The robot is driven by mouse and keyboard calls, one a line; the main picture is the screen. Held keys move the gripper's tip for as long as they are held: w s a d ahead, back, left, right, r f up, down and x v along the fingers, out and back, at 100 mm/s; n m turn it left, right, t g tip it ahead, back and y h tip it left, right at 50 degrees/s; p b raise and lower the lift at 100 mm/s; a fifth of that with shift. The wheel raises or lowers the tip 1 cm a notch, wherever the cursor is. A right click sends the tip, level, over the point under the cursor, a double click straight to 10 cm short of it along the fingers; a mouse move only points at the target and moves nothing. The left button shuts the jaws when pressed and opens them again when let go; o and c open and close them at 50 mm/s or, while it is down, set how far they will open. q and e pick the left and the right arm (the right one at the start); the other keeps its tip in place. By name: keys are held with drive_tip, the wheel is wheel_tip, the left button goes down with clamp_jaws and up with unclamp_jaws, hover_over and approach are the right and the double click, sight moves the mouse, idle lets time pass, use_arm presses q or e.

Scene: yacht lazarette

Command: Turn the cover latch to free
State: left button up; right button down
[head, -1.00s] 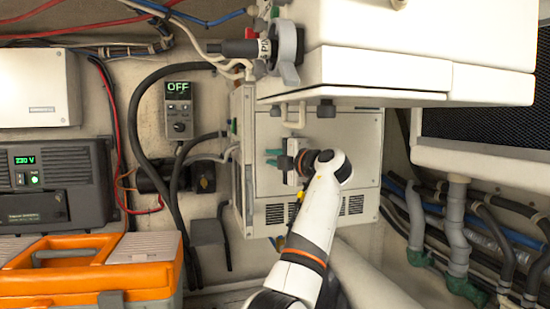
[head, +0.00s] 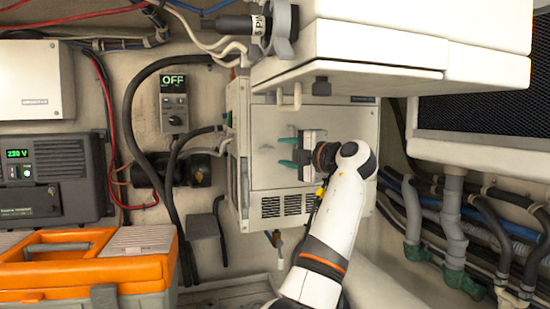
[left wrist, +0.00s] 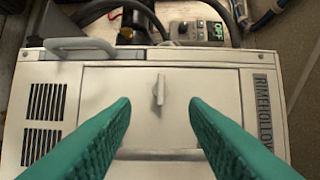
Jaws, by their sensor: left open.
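The cover latch (left wrist: 159,90) is a small grey tab on the pale front cover (left wrist: 105,102) of a box, seen in the left wrist view. Its long side runs up and down in that picture. My left gripper (left wrist: 160,118) is open, with one green fingertip on each side of the latch and a clear gap to both. In the head view my left gripper (head: 287,153) is in front of the same cabinet (head: 275,183), green fingers pointing left. The latch cannot be made out in the head view. My right gripper is not in view.
A white overhanging box (head: 380,50) is close above my arm. A grey handle (left wrist: 65,46) stands out near the cover. A control panel reading OFF (head: 174,105) and an orange toolbox (head: 85,260) are at left. Pipes (head: 455,225) run at right.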

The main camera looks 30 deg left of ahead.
use_arm(q)
drive_tip(key=b+v, duration=0.1)
drive_tip(key=v, duration=0.4)
drive_tip(key=shift+s+d, duration=0.15)
drive_tip(key=shift+d, duration=0.15)
